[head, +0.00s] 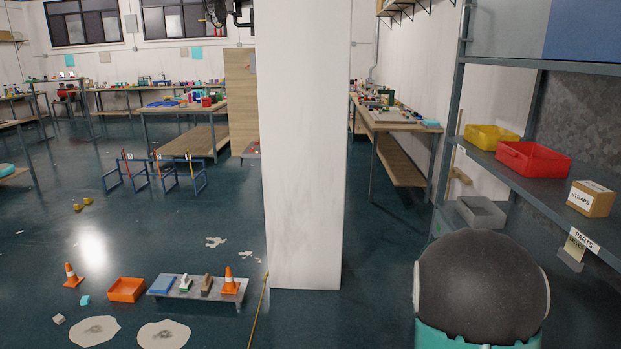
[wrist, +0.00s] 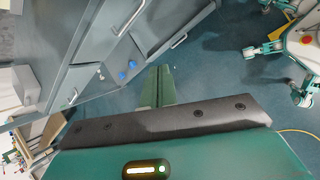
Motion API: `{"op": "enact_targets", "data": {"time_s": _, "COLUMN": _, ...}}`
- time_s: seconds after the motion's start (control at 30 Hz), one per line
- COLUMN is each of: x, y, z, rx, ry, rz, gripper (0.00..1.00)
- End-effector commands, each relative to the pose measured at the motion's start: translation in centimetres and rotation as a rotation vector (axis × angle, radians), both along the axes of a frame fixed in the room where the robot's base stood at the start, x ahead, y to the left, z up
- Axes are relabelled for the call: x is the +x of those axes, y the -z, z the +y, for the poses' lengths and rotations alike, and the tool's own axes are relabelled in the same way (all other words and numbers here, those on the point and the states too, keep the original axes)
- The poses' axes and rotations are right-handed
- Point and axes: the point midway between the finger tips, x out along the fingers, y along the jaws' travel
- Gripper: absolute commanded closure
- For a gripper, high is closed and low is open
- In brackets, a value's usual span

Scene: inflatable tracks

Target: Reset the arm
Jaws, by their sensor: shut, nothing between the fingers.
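My gripper (wrist: 160,76) shows in the wrist view. Its two green fingers lie side by side and are shut, with nothing between them. They point toward the blue floor beside a grey cabinet (wrist: 100,45) with drawers, apart from it. The dark bar and green housing of the wrist fill the lower part of that view. My white and teal legs are at its upper right. The fingers do not show in the head view.
A white pillar (head: 303,150) stands ahead. A shelf rack (head: 540,190) at the right holds a red bin (head: 533,159) and a yellow bin (head: 490,137).

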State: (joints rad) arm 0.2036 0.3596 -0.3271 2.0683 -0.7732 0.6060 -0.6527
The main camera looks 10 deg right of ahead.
Motion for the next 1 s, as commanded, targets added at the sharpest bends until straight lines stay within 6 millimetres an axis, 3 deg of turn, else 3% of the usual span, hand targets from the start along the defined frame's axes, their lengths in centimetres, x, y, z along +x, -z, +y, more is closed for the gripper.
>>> {"op": "enact_targets", "data": {"time_s": 0.03, "x": 0.2, "y": -1.8, "z": 1.8, "rx": 0.022, "ry": 0.032, "rz": -0.061, "gripper": 1.00}}
{"op": "enact_targets", "data": {"time_s": 0.27, "x": -0.5, "y": -7.6, "z": 9.6, "rx": 0.151, "ry": 0.196, "rz": -0.288, "gripper": 1.00}}
{"op": "enact_targets", "data": {"time_s": 0.5, "x": -3.0, "y": -12.7, "z": 17.7, "rx": 0.315, "ry": 0.342, "rz": -0.477, "gripper": 1.00}}
{"op": "enact_targets", "data": {"time_s": 0.8, "x": -8.3, "y": -17.3, "z": 27.0, "rx": 0.545, "ry": 0.500, "rz": -0.642, "gripper": 1.00}}
{"op": "enact_targets", "data": {"time_s": 1.0, "x": -12.0, "y": -18.7, "z": 31.7, "rx": 0.678, "ry": 0.579, "rz": -0.698, "gripper": 1.00}}
